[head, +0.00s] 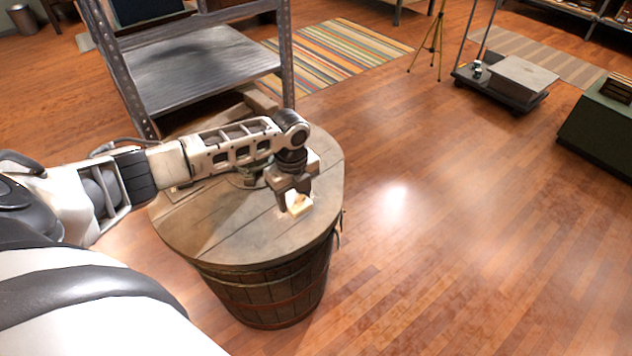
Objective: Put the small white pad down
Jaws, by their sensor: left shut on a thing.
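My left gripper (294,200) is over the right part of a round wooden barrel top (225,235). It points down and is shut on a small whitish pad (299,204). The pad shows just at the fingertips, low over the barrel top; I cannot tell whether it touches the wood. The gripper hides part of the pad. My right gripper is not in view.
A grey metal shelf (200,78) stands right behind the barrel. Bare wooden floor (430,240) lies to the right. Farther off are a striped rug (335,55), a yellow tripod (432,45), a low cart with a box (522,78) and a dark green chest (600,130).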

